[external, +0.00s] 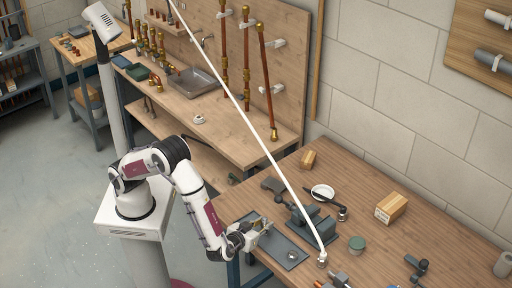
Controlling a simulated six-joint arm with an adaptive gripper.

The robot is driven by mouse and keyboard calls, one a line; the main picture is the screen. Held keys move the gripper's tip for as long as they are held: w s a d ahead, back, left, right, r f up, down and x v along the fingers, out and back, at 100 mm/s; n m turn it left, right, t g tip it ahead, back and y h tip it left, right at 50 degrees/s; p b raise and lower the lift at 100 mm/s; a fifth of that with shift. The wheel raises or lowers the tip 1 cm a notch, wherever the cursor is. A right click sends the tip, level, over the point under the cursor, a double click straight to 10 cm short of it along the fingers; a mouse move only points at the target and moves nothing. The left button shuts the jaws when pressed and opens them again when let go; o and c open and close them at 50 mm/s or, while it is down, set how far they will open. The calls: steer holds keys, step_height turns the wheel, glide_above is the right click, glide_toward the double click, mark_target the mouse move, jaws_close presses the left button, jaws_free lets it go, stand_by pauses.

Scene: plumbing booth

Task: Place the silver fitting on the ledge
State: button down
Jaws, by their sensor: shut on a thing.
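My gripper (262,227) is over the left part of a grey tray (272,240) on the near table. It is shut on a small metallic piece, mostly hidden between its fingers. The piece is too small here to tell for sure whether it is the silver fitting. A round silver piece (292,255) lies on the tray, to the right of and below my gripper in the picture. A narrow wooden ledge (165,25) with small copper pieces on it juts from the wooden back board; I cannot tell whether it is the task's ledge.
A long white pipe (245,110) slants across the view down to a fitting on the table.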

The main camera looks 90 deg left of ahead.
mark_target(263, 219)
steer(key=shift+r, duration=4)
steer(key=shift+f, duration=0.1)
steer(key=shift+a+f, duration=0.4)
steer(key=shift+a, duration=0.2)
steer(key=s+a+f+n+g+y, duration=0.15)
steer(key=s+a, duration=0.35)
steer(key=a, duration=1.9)
steer(key=s+a+f+n+g, duration=0.25)
steer(key=s+a, duration=0.35)
steer(key=a, duration=1.9)
steer(key=s+a+f+n+g+y, duration=0.1)
steer(key=s+a+g, duration=0.3)
steer(key=a, duration=2)
steer(key=shift+w+a+r+m+t+h, duration=0.2)
steer(key=shift+w+a+m+t, duration=0.4)
steer(key=shift+t, duration=0.25)
steer(key=shift+w+a+r+m+t+h, duration=0.15)
steer(key=shift+w+a+m+t, duration=0.3)
steer(key=shift+w+t, duration=0.3)
steer(key=shift+w+a+r+m+t+h, duration=0.2)
steer(key=shift+w+a+m+t, duration=0.3)
steer(key=shift+t, duration=0.4)
